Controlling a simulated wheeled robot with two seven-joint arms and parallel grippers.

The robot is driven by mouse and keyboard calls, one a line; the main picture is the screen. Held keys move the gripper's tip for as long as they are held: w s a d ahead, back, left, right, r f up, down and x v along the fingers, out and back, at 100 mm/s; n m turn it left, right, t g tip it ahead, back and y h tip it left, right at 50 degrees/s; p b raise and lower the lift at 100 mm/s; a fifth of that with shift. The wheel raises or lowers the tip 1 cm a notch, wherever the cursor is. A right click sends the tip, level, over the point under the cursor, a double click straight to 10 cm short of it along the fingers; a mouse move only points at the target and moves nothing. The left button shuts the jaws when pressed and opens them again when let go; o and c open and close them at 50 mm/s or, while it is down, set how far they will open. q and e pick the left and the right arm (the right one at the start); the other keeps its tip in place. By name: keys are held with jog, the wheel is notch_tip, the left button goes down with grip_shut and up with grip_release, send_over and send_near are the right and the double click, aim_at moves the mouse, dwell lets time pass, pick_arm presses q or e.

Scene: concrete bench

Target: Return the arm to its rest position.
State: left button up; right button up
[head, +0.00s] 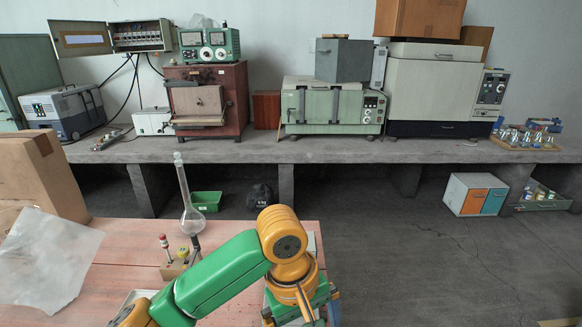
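My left arm (222,275), green with orange-yellow joints, comes in from the lower left over the pink wooden table. It bends at a round orange joint (283,238) near the table's right edge and points down from there. Below that joint, green and dark parts show at the bottom edge of the head view. The fingers cannot be made out, so whether the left gripper is open or shut is not clear. I see nothing held. My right gripper is not in view.
A long-necked glass flask (191,212) stands left of my arm, near a small wooden block (175,268) with capped vials. A cardboard box (42,175) and plastic sheet (45,258) lie left. Floor at right is open.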

pick_arm(q)
jog(key=s+f+m+t+h, duration=0.2)
jog(key=s+f+m+h, duration=0.15)
jog(key=f, duration=0.75)
jog(key=s+a+f+m+t+y, duration=0.1)
jog(key=s+a+f+y, duration=0.3)
jog(key=a, duration=0.6)
jog(key=s+a+f+m+t+y, duration=0.15)
jog(key=s+a+f, duration=0.35)
jog(key=a, duration=0.5)
notch_tip(320, 180, down, 16)
jog(key=s+r+g, duration=0.1)
jog(key=s+g, duration=0.1)
jog(key=s, duration=0.1)
jog(key=s+a+f+g, duration=0.1)
jog(key=s+f, duration=1)
jog(key=s, duration=0.1)
jog(key=shift+a+f+m, duration=0.15)
jog(key=shift+a+m, duration=0.25)
